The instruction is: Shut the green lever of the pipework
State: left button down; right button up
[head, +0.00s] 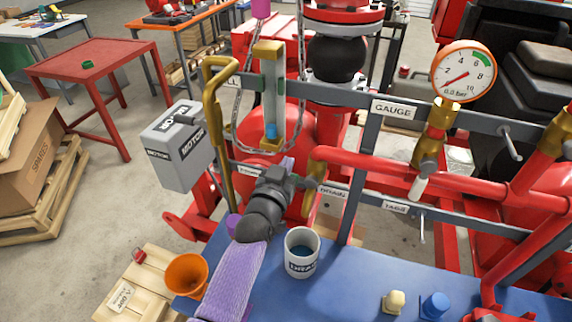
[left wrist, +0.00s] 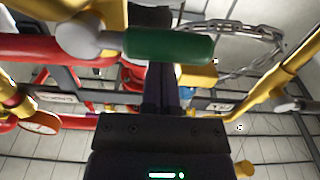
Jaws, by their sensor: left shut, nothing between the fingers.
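The green lever (left wrist: 170,46) shows in the left wrist view as a thick green grip on a grey metal stem, lying across the upper middle. I cannot make it out in the head view. My right gripper is not in view.
The red pipe (head: 375,168) and grey rails crowd the gripper. A hanging chain (left wrist: 245,50) is close to the lever. A white mug (head: 302,254) stands on the blue deck (head: 350,290) below, and an orange cup (head: 187,273) is at the lower left. A pressure gauge (head: 463,72) is at upper right.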

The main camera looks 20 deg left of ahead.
pick_arm(q)
jog(key=s+p, duration=0.5)
jog(key=s, duration=0.4)
jog(key=shift+a, duration=0.15)
